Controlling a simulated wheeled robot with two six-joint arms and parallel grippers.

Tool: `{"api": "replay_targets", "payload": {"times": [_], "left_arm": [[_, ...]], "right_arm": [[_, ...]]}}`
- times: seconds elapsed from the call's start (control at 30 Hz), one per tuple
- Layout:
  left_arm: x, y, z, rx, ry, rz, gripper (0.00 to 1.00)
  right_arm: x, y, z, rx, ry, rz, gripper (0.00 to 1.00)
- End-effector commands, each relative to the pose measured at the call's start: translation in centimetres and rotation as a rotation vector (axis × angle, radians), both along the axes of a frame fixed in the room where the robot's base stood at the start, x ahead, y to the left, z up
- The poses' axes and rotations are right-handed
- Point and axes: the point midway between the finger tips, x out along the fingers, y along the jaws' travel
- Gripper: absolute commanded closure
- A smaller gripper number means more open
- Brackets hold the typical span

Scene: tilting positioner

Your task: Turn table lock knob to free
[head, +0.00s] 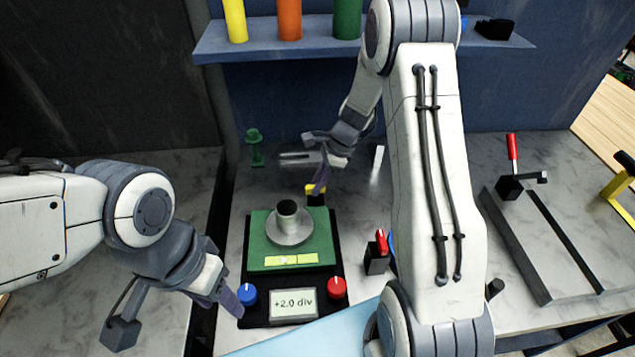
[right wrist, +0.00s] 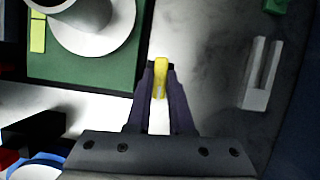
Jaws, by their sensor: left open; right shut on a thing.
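The positioner (head: 337,262) has a green table plate (head: 262,238) with a grey flanged cylinder (head: 288,220) on it. The plate also shows in the right wrist view (right wrist: 88,73). A yellow knob (head: 313,188) stands on a dark block at the table's back edge. My right gripper (right wrist: 159,72) is shut on this yellow knob (right wrist: 160,82), seen as an upright bar between the fingertips. A blue knob (head: 246,294) and a red knob (head: 337,287) flank a display reading "+2.0 div". My left gripper (head: 226,297) is open and empty beside the blue knob.
A red-handled black block (head: 377,253) stands right of the positioner. A green piece (head: 255,148) and a grey forked piece (head: 297,158) are behind it. A shelf (head: 270,44) carries coloured cylinders. A rail fixture (head: 520,250) lies at the right.

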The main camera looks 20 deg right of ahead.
Motion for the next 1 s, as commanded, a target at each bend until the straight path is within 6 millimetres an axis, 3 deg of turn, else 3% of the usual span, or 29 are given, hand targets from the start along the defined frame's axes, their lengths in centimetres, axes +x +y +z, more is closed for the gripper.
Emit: {"api": "replay_targets", "payload": {"times": [0.5, 1.0], "left_arm": [[0.0, 0.0, 1.8, 0.000, 0.000, 0.001, 0.50], [0.0, 0.0, 2.3, 0.000, 0.000, 0.001, 0.50]], "right_arm": [[0.4, 0.0, 0.2, 0.001, 0.000, 0.433, 1.00], [0.7, 0.2, 0.1, 0.000, -0.001, 0.908, 1.00]]}}
